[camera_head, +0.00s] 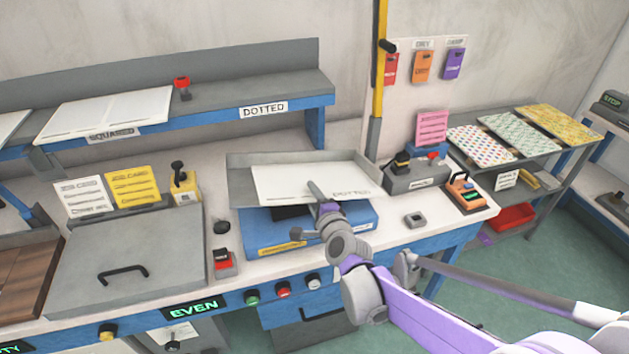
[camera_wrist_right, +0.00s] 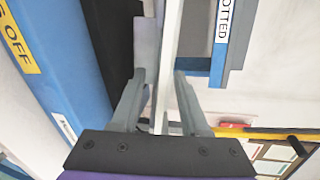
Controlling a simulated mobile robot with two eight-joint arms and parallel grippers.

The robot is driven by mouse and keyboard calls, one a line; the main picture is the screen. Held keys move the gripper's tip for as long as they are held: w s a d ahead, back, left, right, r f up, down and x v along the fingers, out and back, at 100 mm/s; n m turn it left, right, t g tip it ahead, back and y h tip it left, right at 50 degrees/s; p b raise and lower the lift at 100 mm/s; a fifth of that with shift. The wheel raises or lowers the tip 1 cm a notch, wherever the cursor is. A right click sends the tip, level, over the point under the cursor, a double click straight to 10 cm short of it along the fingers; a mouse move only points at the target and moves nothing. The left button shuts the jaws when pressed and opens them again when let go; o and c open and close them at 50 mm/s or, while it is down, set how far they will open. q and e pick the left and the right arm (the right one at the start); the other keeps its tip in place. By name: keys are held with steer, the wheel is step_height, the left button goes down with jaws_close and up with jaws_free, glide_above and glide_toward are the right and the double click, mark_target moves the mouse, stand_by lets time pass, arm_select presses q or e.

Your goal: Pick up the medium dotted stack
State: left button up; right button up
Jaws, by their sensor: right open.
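A white stack (camera_head: 285,180) marked "DOTTED" lies in a grey tray (camera_head: 240,178) on top of a blue machine (camera_head: 262,228). Its size class cannot be read. My right gripper (camera_head: 318,190) is at the stack's front edge. In the right wrist view my right gripper (camera_wrist_right: 161,76) is open. Its two fingers stand on either side of the thin white edge of the stack (camera_wrist_right: 172,40), with gaps visible. My left gripper does not show.
A blue shelf labelled "DOTTED" (camera_head: 264,110) is behind the tray. A grey lidded box (camera_head: 125,255) stands at left, a red button (camera_head: 222,260) beside it. A black-and-grey device (camera_head: 415,175) stands right of the tray. Patterned sheets (camera_head: 520,132) lie on a right rack.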

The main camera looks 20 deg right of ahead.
mark_target(315, 180)
steer(key=x, duration=0.5)
steer(key=shift+w+d+p, duration=0.1)
steer(key=shift+d+p, duration=0.15)
steer(key=shift+p, duration=0.1)
jaws_close()
stand_by(1.1)
